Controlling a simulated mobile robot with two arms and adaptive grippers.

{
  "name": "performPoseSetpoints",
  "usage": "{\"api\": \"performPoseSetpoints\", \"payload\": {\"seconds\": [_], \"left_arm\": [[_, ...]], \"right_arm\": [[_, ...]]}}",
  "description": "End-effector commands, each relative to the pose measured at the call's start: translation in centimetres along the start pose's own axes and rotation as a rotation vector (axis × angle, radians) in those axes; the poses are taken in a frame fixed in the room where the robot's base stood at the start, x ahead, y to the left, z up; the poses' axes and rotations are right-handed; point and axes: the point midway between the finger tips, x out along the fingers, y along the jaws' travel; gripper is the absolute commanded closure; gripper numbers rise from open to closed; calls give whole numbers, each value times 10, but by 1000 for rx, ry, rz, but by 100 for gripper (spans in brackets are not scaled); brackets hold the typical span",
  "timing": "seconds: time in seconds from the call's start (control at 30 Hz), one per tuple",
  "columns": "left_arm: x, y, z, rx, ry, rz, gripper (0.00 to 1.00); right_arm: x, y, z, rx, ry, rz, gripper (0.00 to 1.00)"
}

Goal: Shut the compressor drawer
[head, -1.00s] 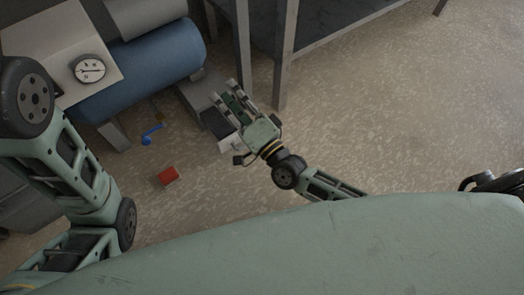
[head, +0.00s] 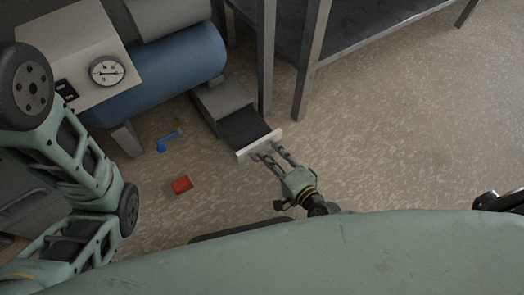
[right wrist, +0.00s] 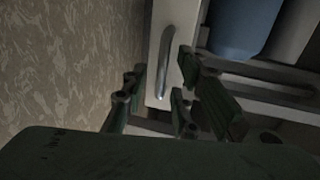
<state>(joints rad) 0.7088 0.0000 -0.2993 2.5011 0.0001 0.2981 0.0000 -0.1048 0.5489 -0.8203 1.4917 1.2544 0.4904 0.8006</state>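The compressor drawer (head: 244,127) stands open at the foot of the blue compressor tank (head: 160,72) in the head view. Its dark inside shows, and its pale front panel (head: 245,152) faces me. My right gripper (head: 271,151) is just in front of that panel, its two fingers apart and pointing at it. In the right wrist view the panel's grey bar handle (right wrist: 166,62) lies ahead, between the spread fingers (right wrist: 158,88). Nothing is seen gripped; whether a fingertip touches the panel I cannot tell. My left arm shows at the left, but its gripper is out of view.
A red block (head: 181,185) and a blue item (head: 166,141) lie on the floor left of the drawer. A metal table leg (head: 307,75) stands right of the drawer. The floor further right is clear.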

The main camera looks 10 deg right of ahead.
Motion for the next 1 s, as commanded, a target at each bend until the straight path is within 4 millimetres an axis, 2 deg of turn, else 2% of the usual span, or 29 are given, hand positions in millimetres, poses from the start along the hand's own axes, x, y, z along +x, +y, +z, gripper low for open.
{"api": "performPoseSetpoints", "payload": {"seconds": [0.3, 0.6, 1.0], "left_arm": [[-3, 0, 1, 0, -5, -2, 41], [-4, 0, 1, -1, -7, -3, 41], [-4, 0, 1, -2, -7, -2, 41]], "right_arm": [[0, 1, -2, -1, 1, 0, 74], [0, 1, -2, 0, 0, 1, 100], [0, 3, -2, 2, 0, 5, 100]]}}
